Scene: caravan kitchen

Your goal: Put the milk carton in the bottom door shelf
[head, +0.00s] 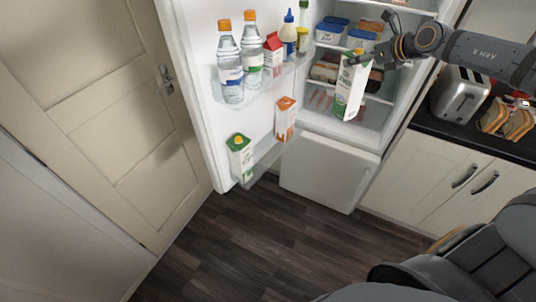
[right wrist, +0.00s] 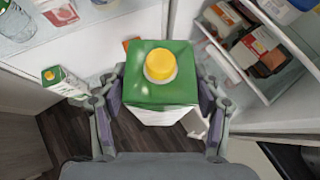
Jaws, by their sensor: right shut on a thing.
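The milk carton (head: 350,92) is white and green with a yellow cap. My right gripper (head: 360,60) is shut on its upper part and holds it in front of the open fridge, slightly tilted. In the right wrist view, the carton's green top (right wrist: 150,95) sits between the two fingers of the gripper (right wrist: 160,76). The bottom door shelf (head: 264,164) is a clear bin low on the open door, left of and below the carton. A similar green carton (head: 240,160) stands at its near end and an orange-topped carton (head: 286,120) at its far end, with a gap between. My left gripper is not in view.
The upper door shelf (head: 258,82) holds water bottles (head: 230,65), a red carton (head: 273,52) and smaller bottles. Fridge shelves behind the carton hold blue-lidded tubs (head: 329,34) and packs. A toaster (head: 459,94) stands on the counter at right. The floor (head: 255,240) before the fridge is clear.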

